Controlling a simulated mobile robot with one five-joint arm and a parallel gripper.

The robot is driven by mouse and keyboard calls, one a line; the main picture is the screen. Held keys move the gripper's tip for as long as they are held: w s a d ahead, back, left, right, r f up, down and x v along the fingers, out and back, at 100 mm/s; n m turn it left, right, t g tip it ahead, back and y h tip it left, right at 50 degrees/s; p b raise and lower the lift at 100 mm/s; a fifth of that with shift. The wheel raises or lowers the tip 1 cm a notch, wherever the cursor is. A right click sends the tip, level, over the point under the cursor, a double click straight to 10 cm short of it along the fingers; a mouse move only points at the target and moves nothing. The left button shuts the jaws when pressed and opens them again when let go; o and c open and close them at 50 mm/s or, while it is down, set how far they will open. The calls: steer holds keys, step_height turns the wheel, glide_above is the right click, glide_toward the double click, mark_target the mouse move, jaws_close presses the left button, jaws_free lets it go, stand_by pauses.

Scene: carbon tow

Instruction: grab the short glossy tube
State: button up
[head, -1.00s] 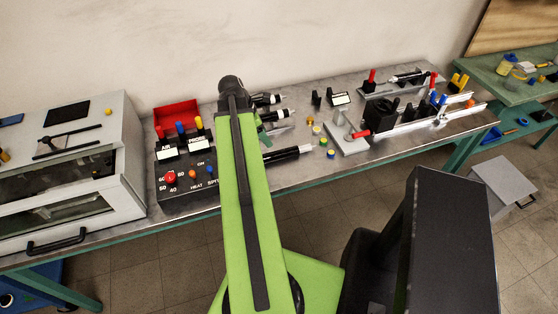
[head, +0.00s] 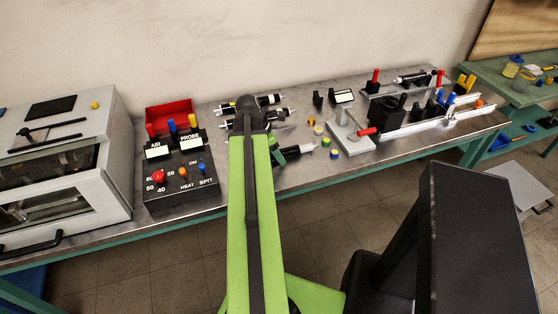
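Several dark tubes with pale ends lie on the grey metal bench around the elbow of my green arm. One tube (head: 270,99) lies at the back, just right of the elbow, and another (head: 276,113) lies in front of it. A third dark tube (head: 301,149) lies nearer the bench front, partly covered by my arm. I cannot tell which is the short glossy one. My gripper is mostly hidden behind my arm; a small green and dark part (head: 278,152) shows at its right edge. Its fingers cannot be made out, nor any contact.
A black control box (head: 181,182) and a red bin (head: 168,116) stand left, beside a grey cabinet (head: 105,190). Small coloured caps (head: 318,143) lie right of the tubes. A grey fixture (head: 350,135) and a rail assembly (head: 430,118) stand further right.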

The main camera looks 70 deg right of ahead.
steer(key=shift+r, duration=0.1)
jaws_close()
steer(key=shift+r, duration=0.1)
stand_by(0.3)
